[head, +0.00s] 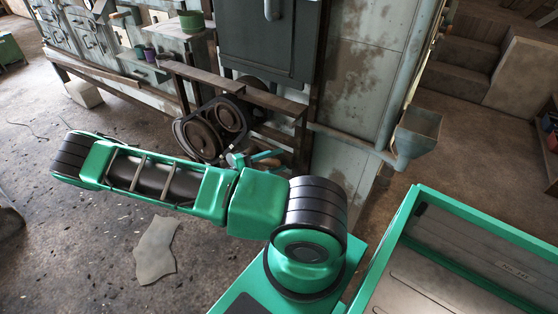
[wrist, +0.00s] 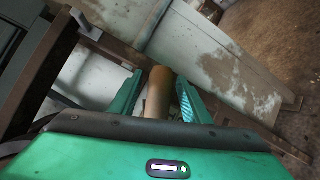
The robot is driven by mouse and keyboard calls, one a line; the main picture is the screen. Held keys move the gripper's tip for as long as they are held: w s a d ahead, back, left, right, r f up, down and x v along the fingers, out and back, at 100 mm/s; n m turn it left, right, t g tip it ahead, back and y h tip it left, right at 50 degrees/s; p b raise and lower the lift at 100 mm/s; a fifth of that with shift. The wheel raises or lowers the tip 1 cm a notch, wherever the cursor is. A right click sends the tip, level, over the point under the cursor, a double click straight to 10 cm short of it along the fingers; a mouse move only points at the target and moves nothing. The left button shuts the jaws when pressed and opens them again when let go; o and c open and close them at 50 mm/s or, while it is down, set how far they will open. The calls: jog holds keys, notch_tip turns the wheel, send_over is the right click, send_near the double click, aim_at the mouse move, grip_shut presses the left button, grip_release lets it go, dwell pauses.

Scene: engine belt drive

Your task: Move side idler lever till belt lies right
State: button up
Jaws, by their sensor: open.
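In the head view, a dark belt (head: 180,134) runs around large brown pulleys (head: 202,138) on the engine's side. My gripper (head: 259,158) is just right of and below the pulleys, partly hidden behind my arm. In the wrist view, a tan, rounded lever handle (wrist: 158,92) stands between the two teal fingers of my gripper (wrist: 160,95). The fingers are open, with a visible gap on the handle's right side. Contact on the left side is hard to judge. The lever's pivot and the belt's exact seating are hidden or too small to tell.
A rusty rail (head: 220,82) runs across above the pulleys, and a brown post (head: 301,140) stands right of them. A grey cabinet (head: 268,45) is above. A funnel-shaped hopper (head: 416,132) juts out at right. A pale rag (head: 155,250) lies on the floor.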

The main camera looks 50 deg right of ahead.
jog(key=shift+x, duration=1.1)
